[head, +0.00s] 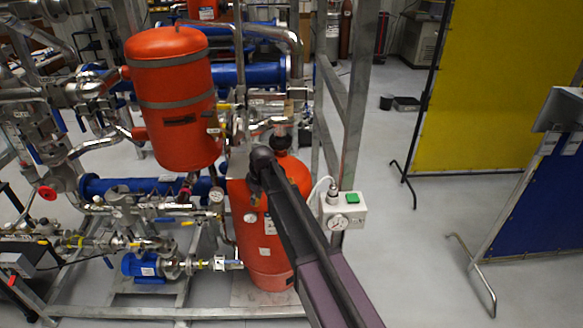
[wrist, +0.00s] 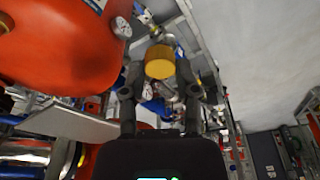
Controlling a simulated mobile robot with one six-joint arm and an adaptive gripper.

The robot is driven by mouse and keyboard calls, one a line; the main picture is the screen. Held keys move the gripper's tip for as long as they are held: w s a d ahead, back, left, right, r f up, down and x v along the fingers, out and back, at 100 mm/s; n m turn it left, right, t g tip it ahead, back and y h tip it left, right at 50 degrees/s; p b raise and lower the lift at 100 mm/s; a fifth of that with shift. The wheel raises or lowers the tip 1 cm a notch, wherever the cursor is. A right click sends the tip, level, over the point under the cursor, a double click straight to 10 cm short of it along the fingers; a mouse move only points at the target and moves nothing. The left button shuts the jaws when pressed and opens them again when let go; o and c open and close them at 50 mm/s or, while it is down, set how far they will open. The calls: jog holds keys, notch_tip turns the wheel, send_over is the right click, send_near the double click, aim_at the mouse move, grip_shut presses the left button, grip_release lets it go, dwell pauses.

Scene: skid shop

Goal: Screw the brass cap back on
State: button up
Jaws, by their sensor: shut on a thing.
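The brass cap (wrist: 160,62) is a short yellow cylinder in the upper middle of the wrist view. My gripper (wrist: 160,78) is shut on it, with one dark finger on each side. A metal fitting (wrist: 154,34) shows just beyond the cap; I cannot tell whether the two touch. In the head view my arm reaches up to the front of the lower red tank, and my gripper and the cap are hidden there. No bare threaded end can be made out clearly.
A red vessel (wrist: 60,45) with a round gauge (wrist: 122,28) fills the wrist view's upper left. In the head view, the upper red tank (head: 172,100), a grey control box (head: 343,211) and frame post (head: 353,90) stand near my arm.

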jog(key=s+d+b+x, duration=0.1)
jog(key=b+x, duration=0.7)
jog(key=x, duration=0.1)
jog(key=shift+d+f+b, duration=0.3)
jog(key=shift+f, duration=0.2)
jog(key=shift+a, duration=0.15)
